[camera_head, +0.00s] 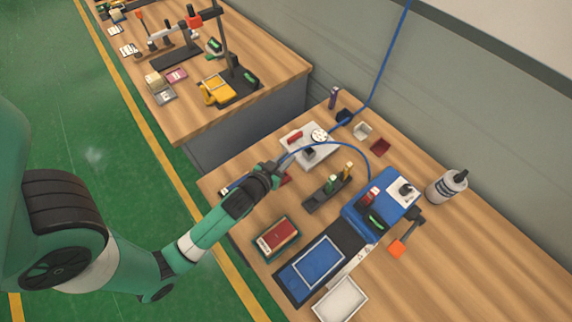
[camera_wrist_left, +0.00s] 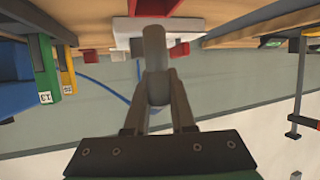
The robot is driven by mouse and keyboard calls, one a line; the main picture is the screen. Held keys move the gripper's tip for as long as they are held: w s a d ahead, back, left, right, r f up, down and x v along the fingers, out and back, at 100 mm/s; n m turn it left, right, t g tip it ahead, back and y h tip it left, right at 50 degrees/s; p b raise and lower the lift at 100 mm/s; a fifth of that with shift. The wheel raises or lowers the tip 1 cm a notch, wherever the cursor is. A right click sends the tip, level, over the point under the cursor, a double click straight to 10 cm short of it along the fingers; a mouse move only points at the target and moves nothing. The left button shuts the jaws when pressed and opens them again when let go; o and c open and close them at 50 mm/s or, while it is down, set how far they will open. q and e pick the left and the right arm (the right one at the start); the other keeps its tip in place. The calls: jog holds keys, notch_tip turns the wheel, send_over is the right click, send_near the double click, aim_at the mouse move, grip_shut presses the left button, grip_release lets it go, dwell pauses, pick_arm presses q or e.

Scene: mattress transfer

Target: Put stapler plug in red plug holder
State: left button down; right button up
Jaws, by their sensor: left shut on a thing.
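My left gripper (camera_head: 276,168) is over the near-left edge of the front table. In the left wrist view its fingers (camera_wrist_left: 158,105) are shut on the grey stapler plug (camera_wrist_left: 155,60), which points away from the wrist. A blue cable (camera_head: 330,143) arcs from the gripper towards the blue machine (camera_head: 365,213). A small red block (camera_head: 286,181) shows beside the gripper, partly hidden by it. A red piece (camera_wrist_left: 178,50) shows just past the plug in the left wrist view. I cannot tell which red piece is the red plug holder. My right gripper is out of view.
A white board (camera_head: 322,155) with a red piece (camera_head: 295,137) lies behind the gripper. A dark rack (camera_head: 322,196) of tools, a red book (camera_head: 277,237) and a white tray (camera_head: 340,300) stand nearer. A bottle (camera_head: 446,187) is at the right; bare wood lies beyond.

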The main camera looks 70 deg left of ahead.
pick_arm(q)
jog(key=f+b, duration=0.1)
jog(key=f, duration=0.1)
jog(key=f+b, duration=0.1)
jog(key=f, duration=0.1)
jog(key=shift+w+a, duration=0.1)
jog(key=shift+a, duration=0.1)
jog(key=shift+r, duration=0.2)
jog(key=c, duration=1.2)
grip_release()
jog(key=shift+f, duration=0.15)
jog(key=o, duration=0.4)
jog(key=shift+o, duration=0.2)
